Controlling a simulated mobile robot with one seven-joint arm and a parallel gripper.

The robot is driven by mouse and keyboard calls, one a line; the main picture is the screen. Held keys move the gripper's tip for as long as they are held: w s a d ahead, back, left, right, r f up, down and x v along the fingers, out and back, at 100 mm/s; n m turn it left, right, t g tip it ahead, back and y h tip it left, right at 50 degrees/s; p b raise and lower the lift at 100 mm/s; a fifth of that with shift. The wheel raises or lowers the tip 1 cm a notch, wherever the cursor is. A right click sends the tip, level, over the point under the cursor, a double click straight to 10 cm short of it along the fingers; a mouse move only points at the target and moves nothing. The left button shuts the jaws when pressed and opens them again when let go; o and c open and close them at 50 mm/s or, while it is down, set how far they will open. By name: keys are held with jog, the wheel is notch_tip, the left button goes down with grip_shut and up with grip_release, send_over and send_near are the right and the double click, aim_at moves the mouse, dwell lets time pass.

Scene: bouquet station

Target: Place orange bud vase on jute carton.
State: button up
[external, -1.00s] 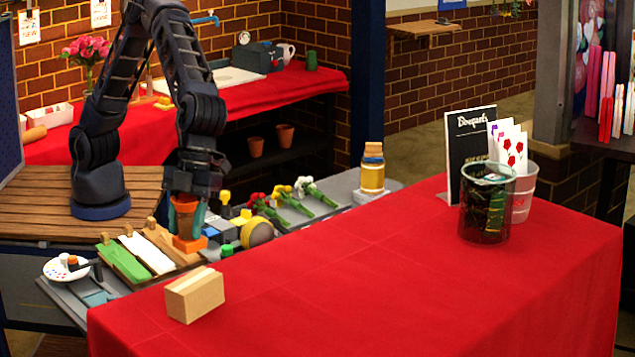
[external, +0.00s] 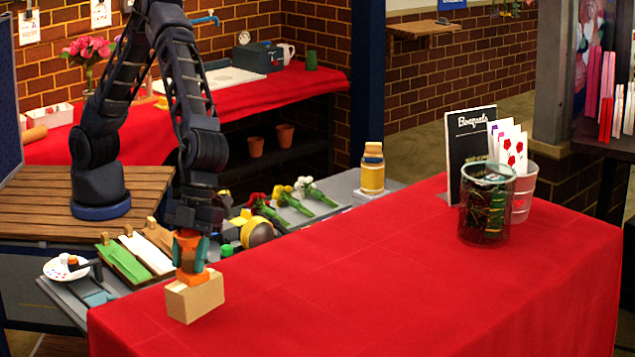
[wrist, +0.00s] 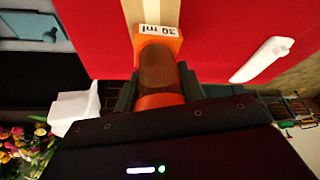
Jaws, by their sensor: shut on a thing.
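The orange bud vase (external: 191,279) is upright in my gripper (external: 190,255), which is shut on it. The vase is directly over the jute carton (external: 203,301), a small tan box near the front left of the red-covered table. Its base appears at the carton's top; I cannot tell whether it touches. In the wrist view the vase (wrist: 160,72) sits between my fingers (wrist: 158,90), with a white "30 ml" label at its base. The carton (wrist: 152,12) shows there as a tan strip behind the label, and most of it is hidden.
The red table (external: 400,270) is clear around the carton. A dark mesh cup (external: 485,210), a black sign (external: 468,150) and a cup of cards stand at its far right. A grey side shelf (external: 345,185) behind holds flowers, a jar (external: 373,172) and wooden trays.

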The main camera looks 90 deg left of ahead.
jog(key=o, duration=1.2)
jog(key=shift+f, duration=0.1)
jog(key=v, duration=1.2)
jog(key=shift+w+a, duration=0.15)
jog(key=a+r+n+t+y, duration=0.1)
jog(key=a+r+n, duration=0.25)
jog(key=a, duration=0.95)
jog(key=a+r+n+t+y, duration=0.1)
jog(key=a+r+n+t, duration=0.2)
jog(key=a, duration=0.9)
jog(key=a+r+n, duration=0.4)
jog(key=a, duration=0.9)
jog(key=s+a+f+n, duration=0.1)
jog(key=s+a+n, duration=0.3)
jog(key=s+a, duration=0.3)
jog(key=s+a+f+n+t+y, duration=0.1)
jog(key=s+a+n, duration=0.3)
jog(key=a, duration=0.7)
jog(key=s+a+f+n+t+y, duration=0.1)
jog(key=s+a+f+n, duration=0.2)
jog(key=s+a, duration=0.6)
jog(key=shift+s+a+n, duration=0.3)
jog(key=shift+a+n, duration=0.1)
jog(key=shift+n, duration=0.05)
